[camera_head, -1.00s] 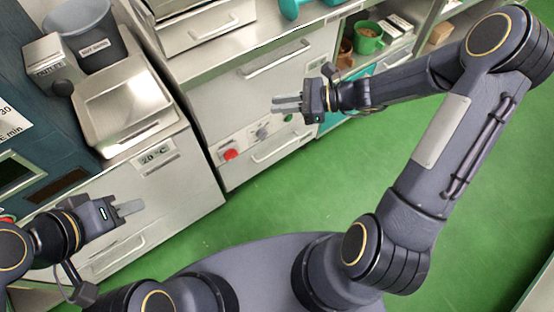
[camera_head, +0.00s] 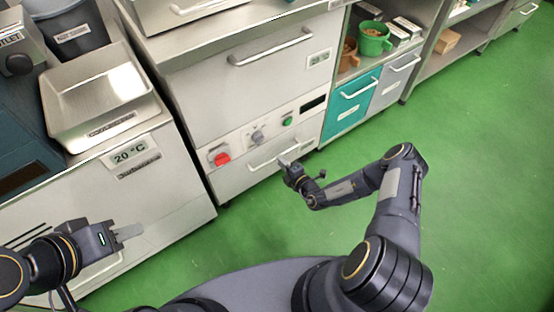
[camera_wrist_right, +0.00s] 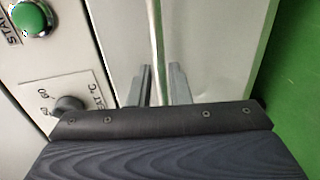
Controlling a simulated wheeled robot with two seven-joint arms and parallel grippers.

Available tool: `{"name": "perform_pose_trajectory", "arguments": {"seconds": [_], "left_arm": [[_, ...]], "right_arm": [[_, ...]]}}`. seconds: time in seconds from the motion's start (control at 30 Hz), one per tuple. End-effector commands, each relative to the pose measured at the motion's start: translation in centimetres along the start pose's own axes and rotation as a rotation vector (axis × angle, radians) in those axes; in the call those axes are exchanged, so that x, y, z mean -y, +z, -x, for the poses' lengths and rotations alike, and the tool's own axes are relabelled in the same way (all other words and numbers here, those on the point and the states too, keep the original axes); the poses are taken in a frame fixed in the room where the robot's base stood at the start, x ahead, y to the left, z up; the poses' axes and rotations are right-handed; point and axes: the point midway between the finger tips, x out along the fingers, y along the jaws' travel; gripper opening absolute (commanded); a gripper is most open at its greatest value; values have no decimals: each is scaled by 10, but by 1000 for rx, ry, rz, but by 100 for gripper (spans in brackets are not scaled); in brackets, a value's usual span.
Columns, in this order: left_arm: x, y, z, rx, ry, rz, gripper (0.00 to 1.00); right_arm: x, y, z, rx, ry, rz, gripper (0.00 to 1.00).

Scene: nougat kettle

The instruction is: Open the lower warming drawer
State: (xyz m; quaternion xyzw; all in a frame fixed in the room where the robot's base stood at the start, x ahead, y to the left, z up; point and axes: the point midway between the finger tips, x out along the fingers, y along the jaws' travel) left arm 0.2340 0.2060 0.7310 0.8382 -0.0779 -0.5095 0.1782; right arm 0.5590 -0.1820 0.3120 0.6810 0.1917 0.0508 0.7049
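The lower warming drawer (camera_head: 232,183) is the pale front under the control panel, and it looks shut. Its bar handle (camera_head: 262,164) runs across the front. My right gripper (camera_head: 285,162) is at this handle in the head view. In the right wrist view its two fingers (camera_wrist_right: 163,85) stand apart, with the handle bar (camera_wrist_right: 157,35) running between them; I cannot tell if either finger touches it. My left gripper (camera_head: 129,232) is at the lower left, away from the drawer, holding nothing visible; its finger gap is unclear.
The control panel has a red knob (camera_head: 219,155), a grey dial (camera_head: 257,137) and a green button (camera_head: 288,121). An upper drawer (camera_head: 245,90) sits above it. A teal drawer (camera_head: 349,103) is to the right. Green floor (camera_head: 470,190) is open at the right.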

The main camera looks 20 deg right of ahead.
Motion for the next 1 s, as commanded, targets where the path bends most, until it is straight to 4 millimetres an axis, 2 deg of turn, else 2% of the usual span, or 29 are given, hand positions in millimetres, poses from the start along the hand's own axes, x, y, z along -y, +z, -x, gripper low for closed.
{"name": "perform_pose_trajectory", "arguments": {"seconds": [0.1,0.3,0.6,0.73,1.0], "left_arm": [[3,3,-7,0,0,0,36],[5,5,-10,0,0,0,36],[5,5,-10,0,0,0,36],[5,5,-10,0,0,0,36],[5,5,-10,0,0,0,36]], "right_arm": [[2,-1,-20,-2,2,3,17],[0,0,-38,-2,1,3,17],[-1,-1,-40,-2,0,2,17],[0,-1,-40,-2,0,2,0],[0,0,-40,-2,0,3,0]]}}
